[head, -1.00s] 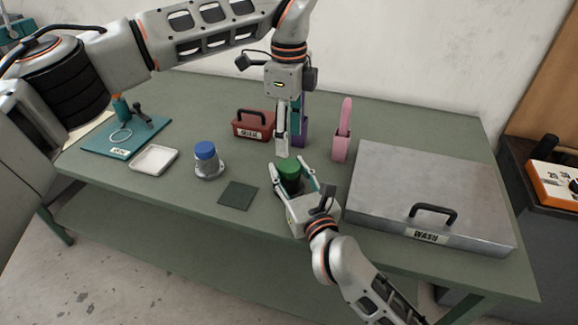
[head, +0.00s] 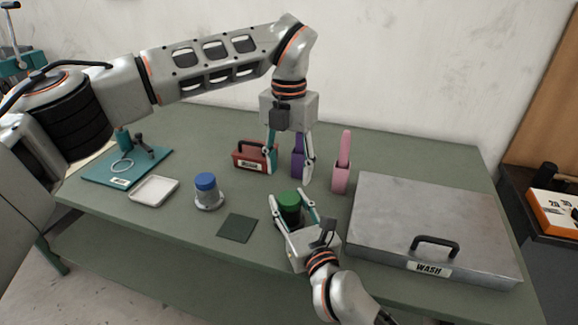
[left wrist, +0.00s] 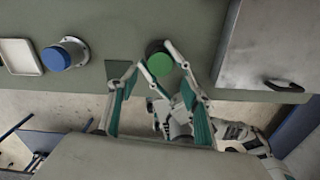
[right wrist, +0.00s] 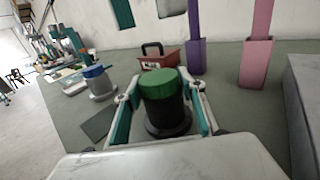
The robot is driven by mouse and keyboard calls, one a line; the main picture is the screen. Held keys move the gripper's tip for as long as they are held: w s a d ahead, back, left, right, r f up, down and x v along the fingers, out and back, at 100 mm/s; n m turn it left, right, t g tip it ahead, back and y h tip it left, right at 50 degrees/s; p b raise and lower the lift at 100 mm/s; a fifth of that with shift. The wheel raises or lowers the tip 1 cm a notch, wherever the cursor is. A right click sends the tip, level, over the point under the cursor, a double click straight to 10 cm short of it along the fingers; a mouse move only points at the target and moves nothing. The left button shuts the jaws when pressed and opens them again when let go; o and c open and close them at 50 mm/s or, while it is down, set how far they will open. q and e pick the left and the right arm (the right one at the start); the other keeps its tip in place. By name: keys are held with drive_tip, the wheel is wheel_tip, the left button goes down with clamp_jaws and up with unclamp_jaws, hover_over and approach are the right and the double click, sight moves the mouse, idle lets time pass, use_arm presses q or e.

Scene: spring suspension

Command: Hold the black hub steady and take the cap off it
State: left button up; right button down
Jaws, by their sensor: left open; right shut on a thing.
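The black hub (right wrist: 170,115) stands upright on the table with a green cap (right wrist: 159,82) on top. In the head view the cap (head: 289,199) shows between the fingers of my right gripper (head: 291,205), which is shut on the hub from the front. My left gripper (head: 289,174) points down above and behind the cap. Its fingers are spread wide and empty, apart from the cap. The left wrist view looks down on the green cap (left wrist: 160,65), which covers most of the hub.
A blue-capped grey part (head: 207,190), a dark square mat (head: 237,228) and a white tray (head: 154,191) lie left. A red box (head: 250,157), purple holder (head: 298,165) and pink holder (head: 341,178) stand behind. The metal WASH box (head: 430,215) fills the right.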

sight(289, 197)
use_arm(q)
drive_tip(key=m, duration=0.5)
drive_tip(key=shift+m, duration=0.3)
drive_tip(key=m, duration=0.6)
drive_tip(key=shift+f, duration=4)
drive_tip(key=c, duration=1.1)
drive_tip(key=n, duration=0.6)
drive_tip(key=shift+c, duration=0.2)
drive_tip(key=o, duration=1.2)
